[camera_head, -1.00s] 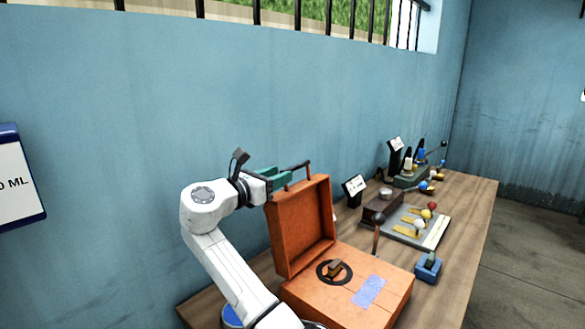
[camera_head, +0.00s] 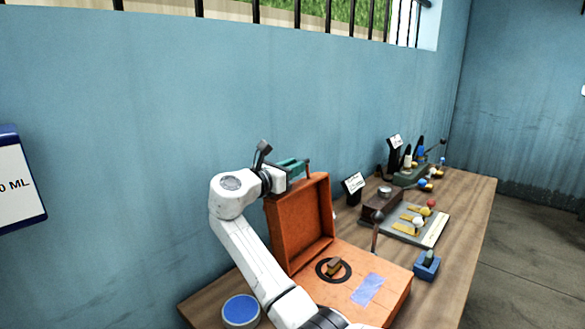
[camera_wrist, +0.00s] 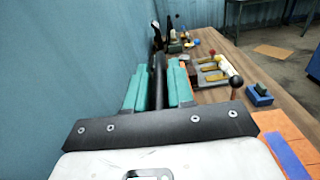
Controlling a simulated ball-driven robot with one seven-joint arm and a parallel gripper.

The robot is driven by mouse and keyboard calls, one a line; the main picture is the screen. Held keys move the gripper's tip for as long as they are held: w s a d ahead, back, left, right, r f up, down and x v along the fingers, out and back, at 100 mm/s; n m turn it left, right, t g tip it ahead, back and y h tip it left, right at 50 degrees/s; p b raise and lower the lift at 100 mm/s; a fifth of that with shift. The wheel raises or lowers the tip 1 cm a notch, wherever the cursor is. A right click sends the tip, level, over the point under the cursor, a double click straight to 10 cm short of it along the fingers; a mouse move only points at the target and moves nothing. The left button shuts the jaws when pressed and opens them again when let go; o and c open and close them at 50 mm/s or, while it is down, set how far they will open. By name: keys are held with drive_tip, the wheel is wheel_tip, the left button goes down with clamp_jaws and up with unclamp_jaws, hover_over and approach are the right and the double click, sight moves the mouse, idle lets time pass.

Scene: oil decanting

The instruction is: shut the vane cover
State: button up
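The vane cover looks to be the orange lid (camera_head: 302,222) of a box on the table, standing upright and open on the left side of the orange base (camera_head: 335,300). A dark bar handle sits at the lid's top edge, and its post (camera_head: 308,168) shows in the head view. My gripper (camera_head: 300,167) is at this handle, with teal fingers. In the wrist view the dark bar (camera_wrist: 158,75) runs between the two fingers (camera_wrist: 158,88). Whether both fingers press on it is not clear. A round black ring with a brown block (camera_head: 334,268) lies on the base.
A dark-knobbed lever (camera_head: 376,232) stands at the base's far side. Beyond are a board with coloured knobs (camera_head: 425,232), a blue block (camera_head: 427,265) and small signs (camera_head: 353,185). A blue-topped round container (camera_head: 240,311) is at the front left. The wall is close behind the lid.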

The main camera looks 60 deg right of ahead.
clamp_jaws()
idle(0.3)
